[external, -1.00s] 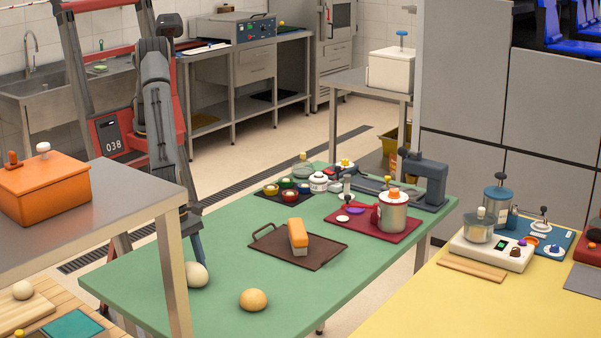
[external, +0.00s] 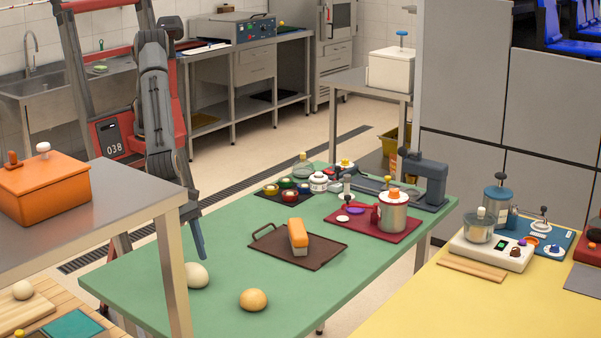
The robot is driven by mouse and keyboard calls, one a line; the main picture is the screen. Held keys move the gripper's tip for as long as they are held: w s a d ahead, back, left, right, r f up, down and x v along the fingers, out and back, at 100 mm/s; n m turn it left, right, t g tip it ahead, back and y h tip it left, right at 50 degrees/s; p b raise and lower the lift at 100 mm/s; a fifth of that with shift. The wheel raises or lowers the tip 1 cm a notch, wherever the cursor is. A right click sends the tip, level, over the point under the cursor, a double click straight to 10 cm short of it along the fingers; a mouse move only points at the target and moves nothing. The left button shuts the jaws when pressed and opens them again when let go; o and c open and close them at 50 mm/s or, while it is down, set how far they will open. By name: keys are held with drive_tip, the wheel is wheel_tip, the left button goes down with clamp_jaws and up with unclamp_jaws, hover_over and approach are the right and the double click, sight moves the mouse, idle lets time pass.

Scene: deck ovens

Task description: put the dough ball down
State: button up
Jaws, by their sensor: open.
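A pale dough ball (external: 196,275) rests on the green table (external: 225,235), near its left side and just right of the steel shelf post. My gripper (external: 196,248) is open above it, clear of the ball. One dark finger shows, pointing down; the other is mostly hidden behind the steel shelf and its post. A second, browner round bun or ball (external: 253,299) lies on the table's front edge area, to the right of the pale ball.
A brown tray (external: 325,260) holding an orange-topped block (external: 298,236) stands right of my gripper. A red tray (external: 405,236) with a canister is farther right. A steel shelf (external: 150,190) with an orange box (external: 45,188) stands at front left.

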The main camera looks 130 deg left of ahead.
drive_tip(key=b+v, duration=0.2)
drive_tip(key=v, duration=0.5)
drive_tip(key=s+a+n, duration=0.2)
drive_tip(key=a+n, duration=0.5)
drive_tip(key=a, duration=0.4)
drive_tip(key=s+a+f+n+g, duration=0.1)
drive_tip(key=s+a+n, duration=0.9)
drive_tip(key=a+n, duration=0.3)
drive_tip(key=s+a+f+n+g, duration=0.1)
drive_tip(key=s+a+f+n, duration=0.1)
drive_tip(key=s+a+n, duration=0.9)
drive_tip(key=a+n, duration=0.3)
drive_tip(key=n, duration=0.2)
